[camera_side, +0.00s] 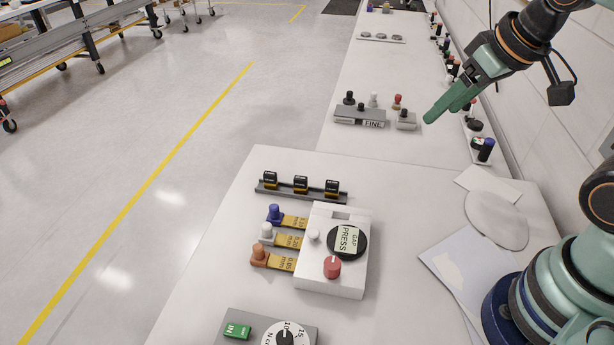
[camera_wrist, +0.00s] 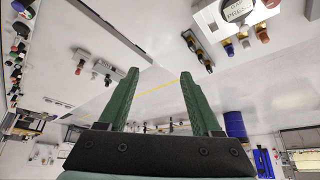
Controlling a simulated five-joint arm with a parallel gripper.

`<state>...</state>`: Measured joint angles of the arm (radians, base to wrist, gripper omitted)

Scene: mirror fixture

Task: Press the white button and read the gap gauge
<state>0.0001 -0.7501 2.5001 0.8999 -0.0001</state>
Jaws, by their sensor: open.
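A white box (camera_side: 330,280) on the near bench carries a round black dial labelled GAP PRESS (camera_side: 347,242), a small white round button (camera_side: 314,236) and a red knob (camera_side: 332,267). At its left side are three brass tabs with blue (camera_side: 274,213), white (camera_side: 267,230) and orange (camera_side: 259,251) knobs. The box also shows at the top right of the wrist view (camera_wrist: 212,20), cut off by the edge. My gripper (camera_side: 429,117) is well above and to the right of the box in the side view. In the wrist view its fingers (camera_wrist: 159,73) are apart and empty.
A dark rail (camera_side: 300,191) with three black blocks stands behind the box. A grey unit with a numbered dial (camera_side: 284,338) is at the front edge of the view. A FINE unit (camera_side: 359,117) stands on the far bench. Papers (camera_side: 468,265) lie right of the box.

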